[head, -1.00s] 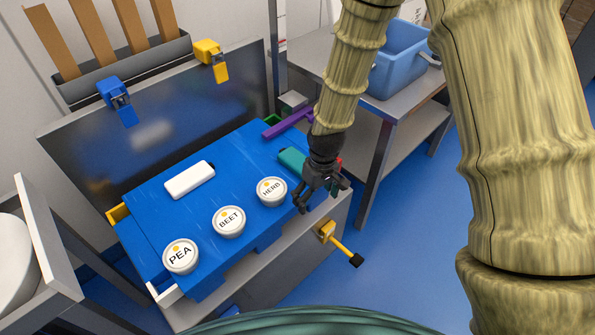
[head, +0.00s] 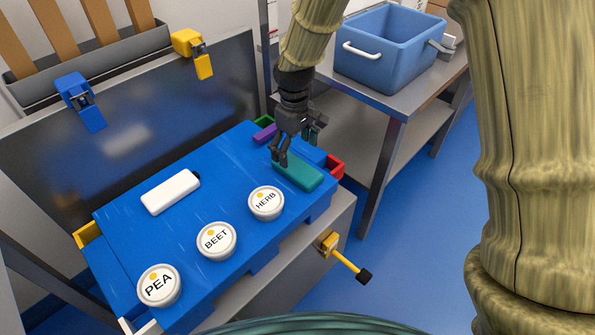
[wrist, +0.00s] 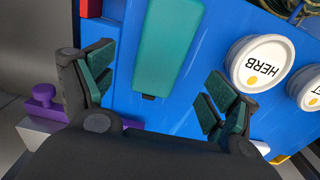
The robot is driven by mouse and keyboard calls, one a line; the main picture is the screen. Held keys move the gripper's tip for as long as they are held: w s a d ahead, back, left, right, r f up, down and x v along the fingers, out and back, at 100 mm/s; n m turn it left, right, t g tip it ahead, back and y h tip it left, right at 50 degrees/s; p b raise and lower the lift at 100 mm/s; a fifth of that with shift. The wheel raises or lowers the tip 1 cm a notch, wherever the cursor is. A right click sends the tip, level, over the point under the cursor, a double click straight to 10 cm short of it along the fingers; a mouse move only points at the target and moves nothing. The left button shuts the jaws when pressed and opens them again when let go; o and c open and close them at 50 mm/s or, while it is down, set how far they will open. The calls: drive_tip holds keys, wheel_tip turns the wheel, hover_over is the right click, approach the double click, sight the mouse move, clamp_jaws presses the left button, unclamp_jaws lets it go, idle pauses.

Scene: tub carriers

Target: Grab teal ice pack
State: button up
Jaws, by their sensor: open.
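The teal ice pack (head: 299,175) lies flat on the blue surface at its right end, beside the HERB tub. In the wrist view the ice pack (wrist: 168,45) runs away from my gripper, its near end between and beyond the fingers. My gripper (head: 294,155) is open and empty, just above and behind the ice pack's left part. In the wrist view my gripper (wrist: 155,95) shows its two teal-padded fingers spread wide, one on each side of the ice pack's line. I cannot tell the exact height gap.
The HERB tub (head: 266,203) stands close to the ice pack, with BEET (head: 217,241) and PEA (head: 159,285) tubs further left. A white block (head: 170,192) lies behind them. A blue basin (head: 385,55) stands on the side table.

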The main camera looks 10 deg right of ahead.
sight(297, 166)
drive_tip(key=shift+s+d+f+b, duration=0.15)
drive_tip(key=shift+f+b, duration=0.4)
drive_tip(key=shift+f, duration=1.1)
drive_tip(key=shift+s+d+f+b, duration=0.1)
drive_tip(key=shift+s+f+b, duration=0.3)
drive_tip(key=shift+f, duration=1.2)
drive_tip(key=shift+w, duration=0.15)
drive_tip(key=shift+c, duration=0.3)
drive_tip(key=c, duration=1.3)
drive_tip(key=shift+r, duration=0.2)
